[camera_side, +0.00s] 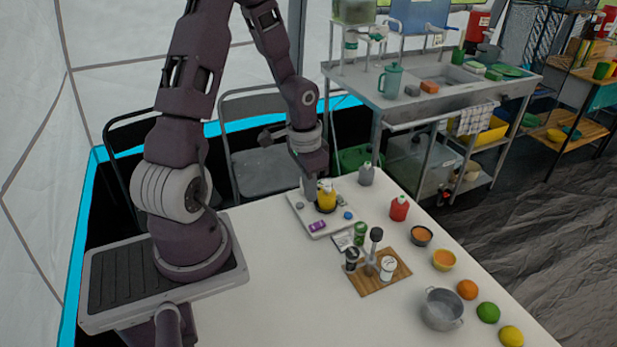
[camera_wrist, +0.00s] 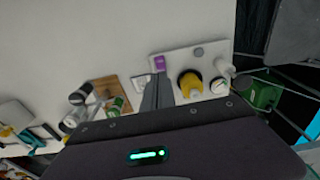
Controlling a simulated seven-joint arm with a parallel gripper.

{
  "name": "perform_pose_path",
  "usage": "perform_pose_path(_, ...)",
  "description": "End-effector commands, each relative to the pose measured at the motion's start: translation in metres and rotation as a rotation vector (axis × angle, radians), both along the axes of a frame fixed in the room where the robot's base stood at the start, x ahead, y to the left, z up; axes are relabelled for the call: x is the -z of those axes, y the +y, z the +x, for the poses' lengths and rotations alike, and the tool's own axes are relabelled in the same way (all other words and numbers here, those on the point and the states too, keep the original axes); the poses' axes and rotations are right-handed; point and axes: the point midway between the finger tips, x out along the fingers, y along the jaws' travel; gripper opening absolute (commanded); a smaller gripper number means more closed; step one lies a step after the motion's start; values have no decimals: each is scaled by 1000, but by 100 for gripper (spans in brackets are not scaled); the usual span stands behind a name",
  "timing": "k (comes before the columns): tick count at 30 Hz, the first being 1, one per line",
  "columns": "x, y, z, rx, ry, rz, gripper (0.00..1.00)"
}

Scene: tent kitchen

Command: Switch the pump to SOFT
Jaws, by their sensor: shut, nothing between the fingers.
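A flat white panel (camera_side: 318,228) lies at the back of the table. It carries a yellow cylindrical part (camera_side: 326,201), a purple piece (camera_side: 317,226), a blue round knob (camera_side: 348,215) and a grey round knob (camera_side: 300,206). In the wrist view the panel (camera_wrist: 178,62) shows the purple piece (camera_wrist: 159,62), the yellow part (camera_wrist: 190,84), a grey disc (camera_wrist: 198,52) and a white dial (camera_wrist: 218,86). I cannot read any SOFT marking. My gripper (camera_wrist: 160,78) is shut and empty, over the panel's edge; it hides part of the panel in the side view (camera_side: 309,186).
A wooden board (camera_side: 379,282) with small jars and a tamper-like tool stands right of the panel. The table's near left is clear.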

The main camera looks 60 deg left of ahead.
Motion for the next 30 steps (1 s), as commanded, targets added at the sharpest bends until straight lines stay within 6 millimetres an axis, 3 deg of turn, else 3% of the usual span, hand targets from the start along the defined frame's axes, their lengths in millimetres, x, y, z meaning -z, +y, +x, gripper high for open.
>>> perform_pose_path(3, -23, 1, -2, -1, -3, 3, 0)
perform_pose_path(7, -39, 1, -3, -2, -1, 3, 0)
perform_pose_path(19, -45, 0, -5, 2, 2, 2, 0)
perform_pose_path(21, -53, -4, -5, 6, 1, 24, 0)
perform_pose_path(23, -72, -13, -6, 11, -6, 70, 0)
perform_pose_path(26, -122, -45, -15, 12, -60, 167, 0)
perform_pose_path(30, -185, -102, -51, -12, -214, 190, 0)
